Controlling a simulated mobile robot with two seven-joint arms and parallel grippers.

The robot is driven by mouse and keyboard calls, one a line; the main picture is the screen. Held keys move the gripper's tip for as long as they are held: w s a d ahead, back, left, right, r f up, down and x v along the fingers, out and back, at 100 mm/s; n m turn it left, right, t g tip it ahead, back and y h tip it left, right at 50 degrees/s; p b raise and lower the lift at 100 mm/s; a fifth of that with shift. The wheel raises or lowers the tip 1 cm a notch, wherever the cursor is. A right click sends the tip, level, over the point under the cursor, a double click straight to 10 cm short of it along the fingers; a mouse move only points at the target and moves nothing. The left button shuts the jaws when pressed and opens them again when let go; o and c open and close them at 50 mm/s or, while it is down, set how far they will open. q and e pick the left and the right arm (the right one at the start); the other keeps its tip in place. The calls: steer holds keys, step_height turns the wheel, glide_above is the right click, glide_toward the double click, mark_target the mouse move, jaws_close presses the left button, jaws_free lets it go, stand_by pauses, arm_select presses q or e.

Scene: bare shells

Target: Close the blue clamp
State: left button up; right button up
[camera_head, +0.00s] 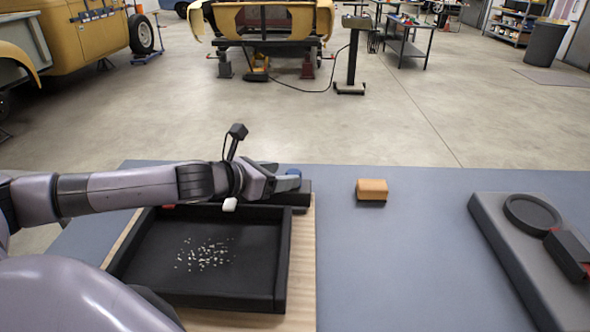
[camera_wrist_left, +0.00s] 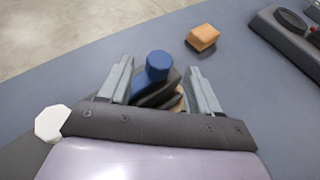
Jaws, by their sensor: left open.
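The blue clamp (camera_wrist_left: 157,68) shows its blue rounded top between the fingers in the left wrist view, with dark parts below it. In the head view the blue top (camera_head: 293,172) shows just past the fingertips, at the back right corner of the black tray. My left gripper (camera_head: 283,184) is open, with one finger on each side of the clamp; it also shows in the left wrist view (camera_wrist_left: 164,85). I cannot tell whether the fingers touch the clamp. The clamp's lower part is partly hidden by the gripper. My right gripper is not in view.
A black tray (camera_head: 283,262) with small pale bits lies on a wooden board (camera_head: 303,270). An orange-brown block (camera_head: 371,190) sits right of the clamp. A grey base (camera_head: 500,235) with a dark ring (camera_head: 533,214) stands at the right. The table (camera_head: 400,270) between is clear.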

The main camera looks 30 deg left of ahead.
mark_target(291, 173)
arm_select(q)
steer(key=shift+x, duration=2.45)
jaws_close()
